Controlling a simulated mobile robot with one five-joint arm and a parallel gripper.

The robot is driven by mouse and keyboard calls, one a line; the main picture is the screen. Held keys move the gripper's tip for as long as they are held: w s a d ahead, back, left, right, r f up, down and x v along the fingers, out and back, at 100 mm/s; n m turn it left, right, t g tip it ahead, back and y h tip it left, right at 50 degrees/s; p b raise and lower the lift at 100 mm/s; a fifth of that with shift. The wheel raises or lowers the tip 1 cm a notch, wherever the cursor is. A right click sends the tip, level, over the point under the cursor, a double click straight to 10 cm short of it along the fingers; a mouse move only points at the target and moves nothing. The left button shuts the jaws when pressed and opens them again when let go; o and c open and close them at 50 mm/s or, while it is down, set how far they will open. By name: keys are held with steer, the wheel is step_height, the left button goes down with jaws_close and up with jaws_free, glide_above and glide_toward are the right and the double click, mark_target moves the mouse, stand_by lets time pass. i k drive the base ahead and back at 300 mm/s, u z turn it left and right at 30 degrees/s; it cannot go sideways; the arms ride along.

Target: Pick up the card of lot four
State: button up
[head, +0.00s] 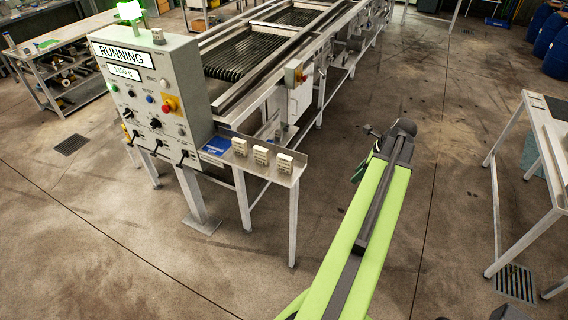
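Three small cream-coloured cards or tags stand in a row on a narrow metal shelf (270,178) beside the control panel: a left one (240,147), a middle one (261,155) and a right one (284,163). Their print is too small to read, so I cannot tell which is lot four. My gripper (366,150) is at the far end of my green arm, to the right of the shelf and apart from the cards. Its fingers are dark and mostly hidden by the arm end, so their opening is unclear.
A blue labelled item (216,146) lies at the shelf's left end. The grey control panel (150,95) reads RUNNING. The roller sizer (245,55) stretches behind it. A metal table (545,135) stands at right. The floor (440,180) between my arm and that table is clear.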

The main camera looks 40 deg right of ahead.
mark_target(285, 162)
steer(key=i, duration=0.9)
steer(key=u, duration=0.05)
